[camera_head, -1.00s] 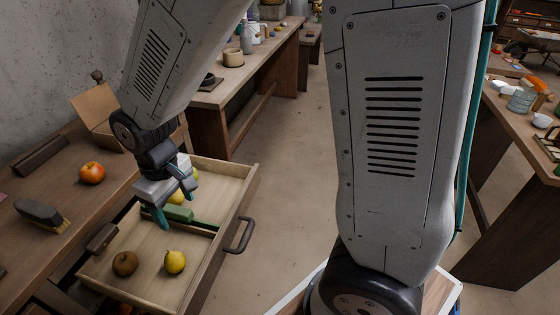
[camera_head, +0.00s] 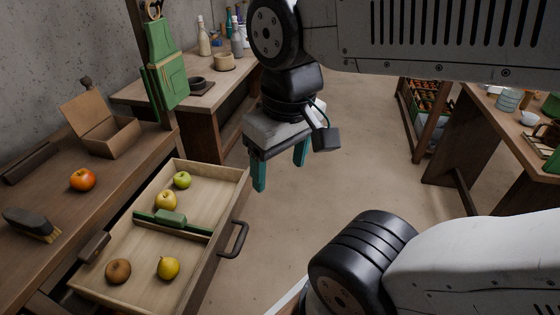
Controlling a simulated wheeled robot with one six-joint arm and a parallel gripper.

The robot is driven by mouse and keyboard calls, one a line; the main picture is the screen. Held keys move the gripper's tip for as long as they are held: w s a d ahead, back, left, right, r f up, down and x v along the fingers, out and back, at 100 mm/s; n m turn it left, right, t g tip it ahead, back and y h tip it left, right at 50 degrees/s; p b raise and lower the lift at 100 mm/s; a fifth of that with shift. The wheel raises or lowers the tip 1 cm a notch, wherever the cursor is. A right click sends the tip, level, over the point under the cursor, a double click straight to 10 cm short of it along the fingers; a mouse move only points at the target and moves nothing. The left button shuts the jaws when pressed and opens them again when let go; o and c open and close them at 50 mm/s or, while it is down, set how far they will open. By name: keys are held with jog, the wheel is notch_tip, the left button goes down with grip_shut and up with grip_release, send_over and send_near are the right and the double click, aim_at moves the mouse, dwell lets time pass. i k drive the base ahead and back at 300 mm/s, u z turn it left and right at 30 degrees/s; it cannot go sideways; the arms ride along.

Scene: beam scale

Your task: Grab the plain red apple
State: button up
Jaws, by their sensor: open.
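A round red-orange fruit (camera_head: 83,179), which looks like an apple, sits on the wooden bench at the left, beside the open drawer. I see no apple that is clearly plain red. The open drawer (camera_head: 206,270) holds a green apple (camera_head: 182,180) and a pale yellow apple (camera_head: 166,200) in its far part. A brown round fruit (camera_head: 118,271) and a yellow pear-like fruit (camera_head: 168,268) lie in its near part. My gripper (camera_head: 280,172) is open and empty, fingers pointing down, to the right of the drawer over the floor.
A green-handled tool (camera_head: 171,219) lies at the drawer's divider. A brush (camera_head: 32,225) and an open cardboard box (camera_head: 104,130) are on the bench. A green apron-like cloth (camera_head: 166,65) hangs on a post behind. The floor (camera_head: 350,145) at centre is clear.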

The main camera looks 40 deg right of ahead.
aim_at(83, 180)
jog(key=z, duration=2.1)
jog(key=i, duration=1.55)
jog(key=u, duration=3.25)
jog(key=i, duration=0.5)
